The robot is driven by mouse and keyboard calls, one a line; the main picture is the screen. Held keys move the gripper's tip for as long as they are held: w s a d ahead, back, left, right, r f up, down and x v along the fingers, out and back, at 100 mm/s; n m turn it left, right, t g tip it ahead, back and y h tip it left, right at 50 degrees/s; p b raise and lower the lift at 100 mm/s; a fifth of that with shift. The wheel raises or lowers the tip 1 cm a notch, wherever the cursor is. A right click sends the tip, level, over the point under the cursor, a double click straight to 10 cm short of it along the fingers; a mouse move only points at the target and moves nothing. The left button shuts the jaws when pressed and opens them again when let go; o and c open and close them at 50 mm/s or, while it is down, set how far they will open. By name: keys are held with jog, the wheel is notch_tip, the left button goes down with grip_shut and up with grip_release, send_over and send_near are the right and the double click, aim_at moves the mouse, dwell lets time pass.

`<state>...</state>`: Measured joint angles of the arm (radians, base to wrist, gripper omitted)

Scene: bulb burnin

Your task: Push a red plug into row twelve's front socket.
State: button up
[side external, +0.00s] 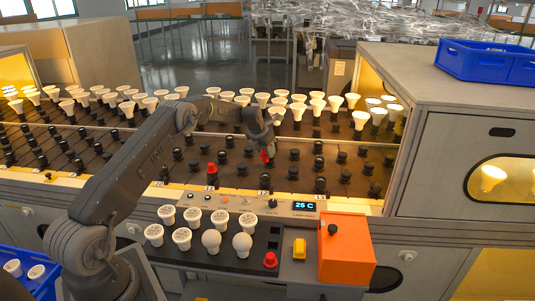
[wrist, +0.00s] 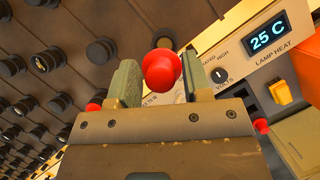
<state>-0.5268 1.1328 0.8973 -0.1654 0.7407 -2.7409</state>
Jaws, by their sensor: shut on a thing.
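My gripper (wrist: 160,76) is shut on a red plug (wrist: 161,70), which sits between its two fingertips. In the side view the held plug (side external: 266,156) hangs under my gripper (side external: 265,143), above the front part of the dark socket board (side external: 240,166). A black front socket (side external: 266,178) stands below it in that view, apart from the plug as far as I can tell. A second red plug (side external: 211,169) stands in the front socket one row to the left. A third red plug (side external: 270,259) stands on the tray. The row labels are too small to read surely.
White bulbs (side external: 317,103) fill the back sockets. More bulbs (side external: 211,240) stand on the front tray (side external: 200,262). A control panel reading 25 C (side external: 305,206) and an orange box (side external: 346,248) stand in front.

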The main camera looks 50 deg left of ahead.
aim_at(263, 157)
jog(key=shift+a+f, duration=0.1)
jog(key=shift+f, duration=2.25)
jog(key=shift+f, duration=0.4)
jog(key=shift+f, duration=1.55)
jog(key=o, duration=1)
jog(key=v, duration=1.3)
jog(key=shift+s+r, duration=0.1)
jog(key=shift+r, duration=0.25)
